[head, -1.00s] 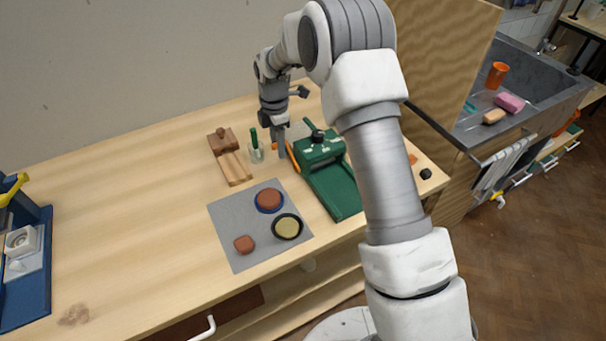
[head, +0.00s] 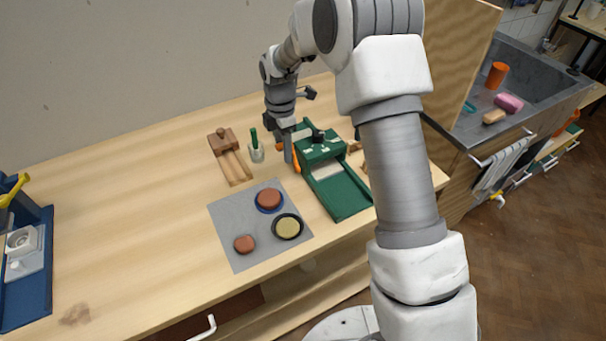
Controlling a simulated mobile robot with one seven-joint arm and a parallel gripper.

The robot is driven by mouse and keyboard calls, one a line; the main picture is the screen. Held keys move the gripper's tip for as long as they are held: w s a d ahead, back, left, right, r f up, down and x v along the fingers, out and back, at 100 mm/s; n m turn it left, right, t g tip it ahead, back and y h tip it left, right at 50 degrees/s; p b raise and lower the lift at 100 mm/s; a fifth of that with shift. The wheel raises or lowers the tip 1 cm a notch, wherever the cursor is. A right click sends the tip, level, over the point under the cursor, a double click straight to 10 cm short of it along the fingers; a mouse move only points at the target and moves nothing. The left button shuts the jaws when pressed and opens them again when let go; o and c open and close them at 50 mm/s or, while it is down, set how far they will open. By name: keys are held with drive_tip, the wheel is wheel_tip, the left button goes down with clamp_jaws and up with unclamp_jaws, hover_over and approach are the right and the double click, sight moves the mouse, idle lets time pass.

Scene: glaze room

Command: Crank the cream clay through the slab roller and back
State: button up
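The green slab roller (head: 347,196) stands on the table right of centre, its bed running toward the front edge. A pale cream strip (head: 326,171) shows on the bed just in front of the roller housing; it looks like the cream clay, partly hidden under the housing. Another pale patch shows behind the housing. My gripper (head: 289,157) points down at the roller's left side, at the orange crank (head: 297,163). The fingers overlap the crank in the picture; I cannot tell whether they are closed on it.
A grey mat (head: 228,218) holds reddish clay pieces and a black-rimmed dish (head: 288,227). A wooden tool (head: 231,160) and a cup with a green-handled tool (head: 256,152) stand left of my gripper. A blue stand (head: 40,275) is far left. The table's left middle is clear.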

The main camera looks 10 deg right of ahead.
drive_tip(key=shift+s+d+r, duration=0.15)
drive_tip(key=shift+s+d, duration=0.05)
drive_tip(key=shift+s, duration=0.2)
drive_tip(key=shift+s+d+r, duration=0.15)
drive_tip(key=shift+s, duration=0.25)
drive_tip(key=shift+s+d, duration=0.3)
drive_tip(key=shift+s, duration=0.4)
drive_tip(key=shift+s+d, duration=0.25)
drive_tip(key=shift+s, duration=0.4)
drive_tip(key=shift+s+d+f+b, duration=0.3)
drive_tip(key=shift+s+b, duration=0.1)
drive_tip(key=shift+s, duration=0.2)
drive_tip(key=shift+s+d+f+b, duration=0.25)
drive_tip(key=shift+s+b, duration=0.1)
drive_tip(key=shift+s, duration=0.2)
drive_tip(key=shift+f, duration=0.1)
